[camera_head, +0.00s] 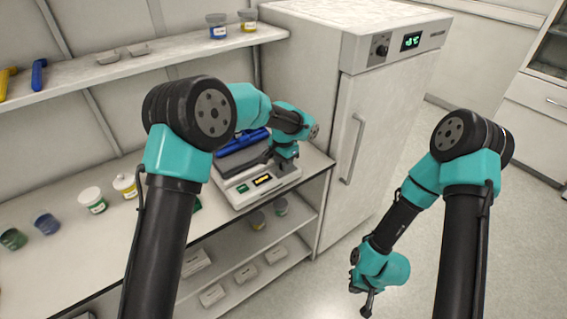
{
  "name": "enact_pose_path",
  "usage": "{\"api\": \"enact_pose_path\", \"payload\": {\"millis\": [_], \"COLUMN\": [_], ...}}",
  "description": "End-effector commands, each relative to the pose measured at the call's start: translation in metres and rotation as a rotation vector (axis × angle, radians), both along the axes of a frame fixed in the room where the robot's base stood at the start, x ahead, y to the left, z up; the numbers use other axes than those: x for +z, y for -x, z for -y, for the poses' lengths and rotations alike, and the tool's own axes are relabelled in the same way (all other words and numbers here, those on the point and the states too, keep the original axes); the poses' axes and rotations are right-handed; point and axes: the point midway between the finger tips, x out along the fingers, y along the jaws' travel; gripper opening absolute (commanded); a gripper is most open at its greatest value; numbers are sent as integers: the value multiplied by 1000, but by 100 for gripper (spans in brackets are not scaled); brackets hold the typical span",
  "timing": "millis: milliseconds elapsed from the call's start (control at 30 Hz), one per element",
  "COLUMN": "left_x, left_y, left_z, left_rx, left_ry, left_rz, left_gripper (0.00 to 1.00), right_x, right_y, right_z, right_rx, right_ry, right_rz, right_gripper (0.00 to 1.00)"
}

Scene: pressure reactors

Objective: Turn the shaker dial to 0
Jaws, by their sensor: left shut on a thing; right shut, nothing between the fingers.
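The shaker (241,192) stands on the bench near its right end, grey-white with a dark top platform. A blue item lies on that platform. The shaker's front has a green panel and a small display with yellow digits, too small to read. My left gripper (287,166) reaches down onto the right part of the shaker's front and is shut on the dial, which it hides. The dial's setting cannot be seen. My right gripper (368,303) is shut and empty, hanging low over the floor in front of the cabinet.
A white oven-like cabinet (375,125) with a knob and a green display stands right of the bench. Several lidded jars (93,200) stand on the bench at left. A wall shelf (120,66) holds jars and small items. Lower shelves hold boxes.

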Motion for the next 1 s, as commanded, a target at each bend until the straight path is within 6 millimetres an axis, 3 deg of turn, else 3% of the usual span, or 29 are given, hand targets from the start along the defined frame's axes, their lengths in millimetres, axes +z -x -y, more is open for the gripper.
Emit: {"api": "enact_pose_path", "payload": {"millis": [400,1000], "left_x": [0,1], "left_y": [0,0], "left_z": [0,0], "left_rx": [281,339], "left_ry": [1,1], "left_rz": [1,1], "left_gripper": [8,8], "right_x": [0,0], "right_y": [0,0], "right_z": [0,0], "right_rx": [0,0], "right_ry": [0,0], "right_rz": [0,0], "right_gripper": [0,0]}}
